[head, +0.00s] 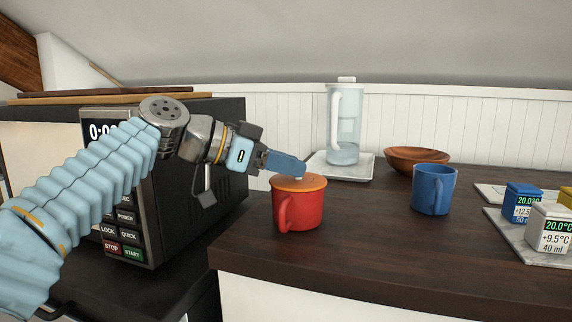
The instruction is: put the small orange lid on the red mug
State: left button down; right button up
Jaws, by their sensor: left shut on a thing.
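The red mug (300,212) stands upright near the left end of the dark counter, its handle toward me. The small orange lid (313,182) lies flat across the mug's mouth and appears to rest on its rim. My left gripper (298,175) reaches in from the left, tilted down, with its blue fingertips at the middle of the lid. It is shut on the lid's small pale knob, which is mostly hidden by the fingers. My right gripper is not in view.
A blue mug (433,190) stands to the right, with a brown wooden bowl (414,158) behind it. A clear pitcher (345,125) stands on a white tray (365,172) at the back. A microwave (225,130) is at the left, behind my arm. Small labelled blocks (550,228) sit on the right.

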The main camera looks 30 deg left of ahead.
pick_arm(q)
jog(key=c, duration=0.9)
grip_release()
jog(key=shift+o, duration=0.5)
jog(key=o, duration=0.4)
jog(key=shift+r, duration=0.15)
jog(key=shift+r+p, duration=2.75)
jog(key=shift+r, duration=0.65)
jog(key=shift+f, duration=0.1)
